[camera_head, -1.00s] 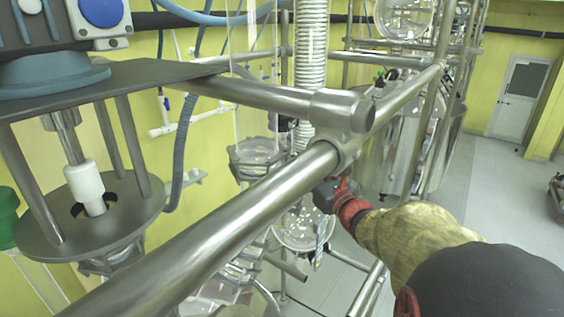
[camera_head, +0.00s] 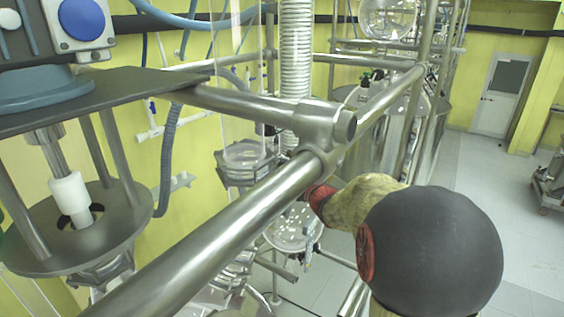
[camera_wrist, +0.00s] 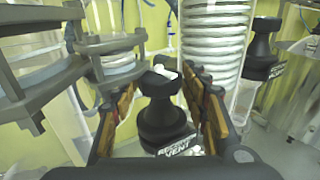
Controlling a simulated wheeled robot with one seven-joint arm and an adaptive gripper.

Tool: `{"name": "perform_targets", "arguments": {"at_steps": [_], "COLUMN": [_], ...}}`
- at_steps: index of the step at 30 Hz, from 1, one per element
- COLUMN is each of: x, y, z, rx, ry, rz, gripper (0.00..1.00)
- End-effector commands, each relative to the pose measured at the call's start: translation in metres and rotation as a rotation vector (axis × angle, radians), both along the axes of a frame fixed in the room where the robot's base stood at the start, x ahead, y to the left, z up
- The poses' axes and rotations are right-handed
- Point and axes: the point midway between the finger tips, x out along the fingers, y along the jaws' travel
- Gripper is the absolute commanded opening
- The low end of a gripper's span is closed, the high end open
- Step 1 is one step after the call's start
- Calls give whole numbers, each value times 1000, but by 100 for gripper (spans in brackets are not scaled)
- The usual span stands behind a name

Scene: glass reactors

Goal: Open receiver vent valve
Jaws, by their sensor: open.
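The receiver vent valve (camera_wrist: 165,122) is a black knob-like body with a white label reading "RECEIVER VENT", in the middle of the wrist view. A small white piece shows at its top. My gripper (camera_wrist: 160,84) is open, with one brown-padded finger on each side of the valve. Gaps seem to show between the pads and the valve, but I cannot tell whether either touches. In the head view, the steel rail and my own arm hide the gripper and the valve.
A second labelled black valve (camera_wrist: 263,50) stands to the right, beside a coiled glass column (camera_wrist: 213,40). Grey clamp flanges (camera_wrist: 110,45) crowd the left. In the head view, a thick steel rail (camera_head: 215,235) crosses in front of the glassware. Open floor (camera_head: 490,200) lies at right.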

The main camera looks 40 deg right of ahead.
Motion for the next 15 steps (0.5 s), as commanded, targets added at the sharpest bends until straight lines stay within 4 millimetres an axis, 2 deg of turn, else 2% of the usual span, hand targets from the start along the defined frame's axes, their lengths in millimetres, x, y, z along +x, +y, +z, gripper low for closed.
{"name": "perform_targets", "arguments": {"at_steps": [9,15], "x": [2,2], "y": [0,0], "z": [0,0], "rx": [1,1], "ry": [0,0], "rz": [0,0], "gripper": [44,33]}}
